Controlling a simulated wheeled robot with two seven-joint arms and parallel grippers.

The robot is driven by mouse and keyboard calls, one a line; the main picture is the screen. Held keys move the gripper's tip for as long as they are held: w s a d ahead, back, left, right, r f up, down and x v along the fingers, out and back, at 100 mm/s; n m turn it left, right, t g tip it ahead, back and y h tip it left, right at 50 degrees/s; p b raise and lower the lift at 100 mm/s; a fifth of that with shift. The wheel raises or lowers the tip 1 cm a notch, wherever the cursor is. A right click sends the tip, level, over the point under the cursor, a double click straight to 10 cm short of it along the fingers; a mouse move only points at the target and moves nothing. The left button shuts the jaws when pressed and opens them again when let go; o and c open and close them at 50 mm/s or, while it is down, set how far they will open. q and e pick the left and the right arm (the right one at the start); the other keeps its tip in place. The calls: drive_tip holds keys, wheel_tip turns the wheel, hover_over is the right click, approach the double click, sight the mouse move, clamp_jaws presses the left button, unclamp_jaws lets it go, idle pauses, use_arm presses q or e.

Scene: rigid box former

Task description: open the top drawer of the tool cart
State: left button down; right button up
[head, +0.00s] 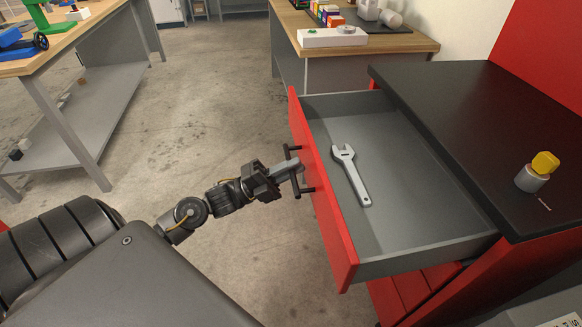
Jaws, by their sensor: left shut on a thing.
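The tool cart (450,95) has a black top and red sides and stands at the right. Its top drawer (420,225) is pulled well out to the left, showing a grey inside. A silver wrench (351,175) lies in the drawer. The red drawer front (328,205) carries a black bar handle (293,170) on its outer face. My left gripper (286,168) is at this handle, shut on it. The fingertips partly hide the middle of the bar. My right gripper is not in view.
A yellow-capped grey item (538,172) stands on the cart top. More red drawer fronts (412,288) show below the open drawer. A workbench (350,44) with parts stands behind, another bench (70,60) at the left. The floor (200,120) between them is clear.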

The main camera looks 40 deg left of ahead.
use_arm(q)
drive_tip(key=c, duration=1.8)
unclamp_jaws()
drive_tip(key=shift+c, duration=0.2)
drive_tip(key=shift+a+f, duration=0.1)
drive_tip(key=b+v, duration=0.1)
drive_tip(key=v, duration=0.9)
drive_tip(key=shift+s+a, duration=0.2)
drive_tip(key=shift+s, duration=0.1)
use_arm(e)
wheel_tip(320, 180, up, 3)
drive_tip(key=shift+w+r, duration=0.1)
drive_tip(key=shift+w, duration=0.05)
use_arm(q)
drive_tip(key=shift+d+f, duration=0.1)
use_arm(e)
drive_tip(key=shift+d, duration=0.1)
